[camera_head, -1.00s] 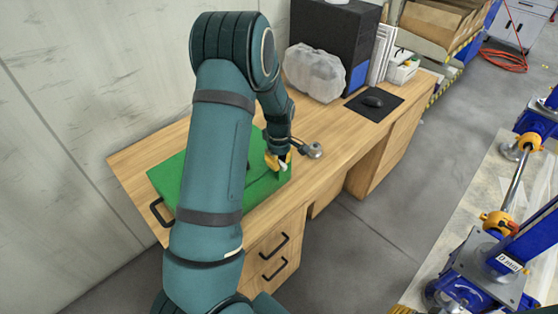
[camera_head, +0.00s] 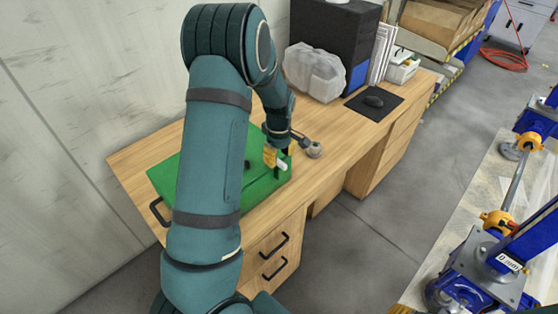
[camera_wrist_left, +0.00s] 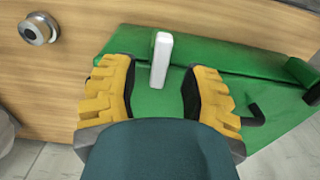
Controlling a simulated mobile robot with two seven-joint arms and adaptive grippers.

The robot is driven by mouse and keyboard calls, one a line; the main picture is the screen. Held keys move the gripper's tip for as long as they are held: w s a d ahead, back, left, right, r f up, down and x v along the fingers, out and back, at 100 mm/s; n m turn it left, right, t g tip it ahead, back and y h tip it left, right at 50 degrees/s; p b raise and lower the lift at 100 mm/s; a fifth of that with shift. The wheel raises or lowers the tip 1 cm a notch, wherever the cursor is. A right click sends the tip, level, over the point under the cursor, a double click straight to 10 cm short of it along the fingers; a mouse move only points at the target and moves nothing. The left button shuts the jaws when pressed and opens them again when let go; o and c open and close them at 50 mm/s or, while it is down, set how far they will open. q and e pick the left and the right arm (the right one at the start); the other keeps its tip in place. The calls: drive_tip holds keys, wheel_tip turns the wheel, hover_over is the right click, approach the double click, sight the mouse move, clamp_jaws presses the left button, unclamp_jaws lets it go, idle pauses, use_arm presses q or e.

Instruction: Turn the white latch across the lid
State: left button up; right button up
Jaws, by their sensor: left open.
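The green case (camera_head: 265,187) lies on the wooden desk, and its green lid also shows in the left wrist view (camera_wrist_left: 225,55). The white latch (camera_wrist_left: 161,60) is a short bar at the edge of the lid. It points roughly up and down in the left wrist view and shows small in the head view (camera_head: 282,166). My left gripper (camera_wrist_left: 160,88) has yellow ridged fingers spread open, one on each side of the latch's lower end, with gaps on both sides. In the head view the left gripper (camera_head: 276,158) is over the case's right end. My right gripper is not in view.
A round metal object (camera_head: 314,150) stands on the desk (camera_head: 345,130) close to the case's right end. A black mat (camera_head: 373,103) with a mouse, a clear plastic bag (camera_head: 315,72) and a black computer tower (camera_head: 330,35) are farther back. My left arm hides much of the case.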

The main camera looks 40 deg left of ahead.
sight(279, 161)
use_arm(q)
wheel_tip(279, 161, up, 10)
drive_tip(key=shift+f, duration=0.15)
idle(0.6)
drive_tip(key=s+d+f+m+h, duration=0.2)
drive_tip(key=d+f+m, duration=0.6)
drive_tip(key=d+f, duration=0.85)
drive_tip(key=s+d+f+m+t+h, duration=0.1)
drive_tip(key=s+d+f+m, duration=0.2)
drive_tip(key=s+d, duration=0.2)
drive_tip(key=s+d+f+m+t+h, duration=0.1)
drive_tip(key=s+d+f+m, duration=0.2)
drive_tip(key=s+d, duration=0.3)
drive_tip(key=d+m, duration=0.1)
drive_tip(key=d, duration=0.2)
drive_tip(key=shift+s+d+f, duration=0.2)
drive_tip(key=shift+d+f, duration=0.1)
drive_tip(key=shift+a, duration=0.1)
